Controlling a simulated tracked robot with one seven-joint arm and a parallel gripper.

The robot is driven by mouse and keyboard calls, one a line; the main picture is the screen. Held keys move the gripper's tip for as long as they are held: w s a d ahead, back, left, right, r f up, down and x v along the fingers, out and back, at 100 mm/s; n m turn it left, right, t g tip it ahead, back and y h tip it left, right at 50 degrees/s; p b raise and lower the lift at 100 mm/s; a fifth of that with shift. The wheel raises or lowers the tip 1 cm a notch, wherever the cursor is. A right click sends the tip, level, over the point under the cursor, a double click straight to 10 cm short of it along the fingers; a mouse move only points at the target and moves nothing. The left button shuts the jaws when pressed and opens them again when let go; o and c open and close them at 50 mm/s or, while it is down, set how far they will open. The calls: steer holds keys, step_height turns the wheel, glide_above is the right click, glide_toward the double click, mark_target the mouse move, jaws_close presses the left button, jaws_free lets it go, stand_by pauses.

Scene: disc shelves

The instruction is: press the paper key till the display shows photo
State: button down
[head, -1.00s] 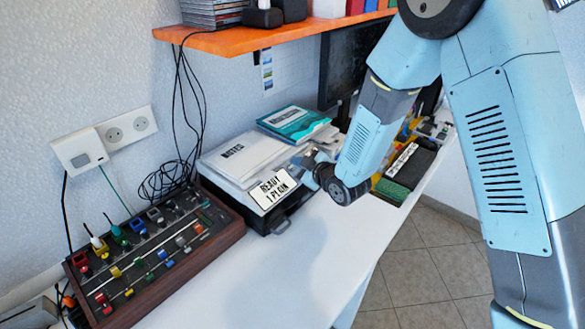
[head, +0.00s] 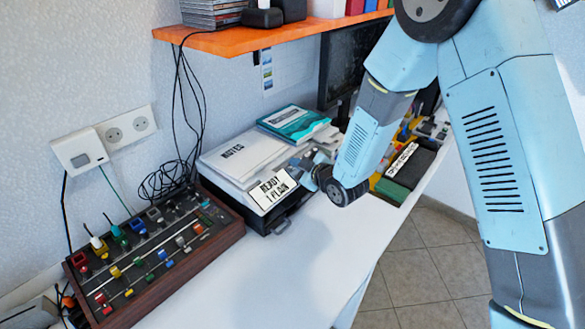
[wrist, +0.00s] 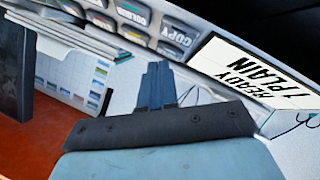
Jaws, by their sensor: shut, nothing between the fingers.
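The printer's display (head: 273,188) is a white panel on the front of the machine and reads READY, 1 PLAIN. It also shows at the upper right of the wrist view (wrist: 252,75), upside down. Beside it in the wrist view are several grey keys; one reads COPY (wrist: 174,31) and another COLOUR (wrist: 132,12). I cannot make out which key is the paper key. My gripper (head: 303,161) is at the printer's panel, right of the display. In the wrist view my gripper (wrist: 157,70) is shut and empty, its tips near the row of keys; contact cannot be told.
A control box with coloured knobs (head: 150,255) stands at the left. An orange shelf (head: 270,37) hangs above. The front of the white desk (head: 290,265) is clear.

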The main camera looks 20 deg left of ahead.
steer(key=shift+a+f, duration=0.2)
steer(key=shift+f, duration=0.15)
stand_by(0.6)
steer(key=shift+d+r, duration=0.4)
steer(key=shift+r, duration=0.3)
stand_by(0.3)
steer(key=shift+s+d+r, duration=0.15)
steer(key=shift+d+r, duration=0.25)
steer(key=shift+r, duration=0.35)
steer(key=shift+s+d+r, duration=0.1)
steer(key=shift+d+r, duration=0.25)
steer(key=shift+r, duration=0.35)
steer(key=shift+s+d+r, duration=0.15)
steer(key=shift+d+r, duration=0.25)
steer(key=shift+r, duration=0.35)
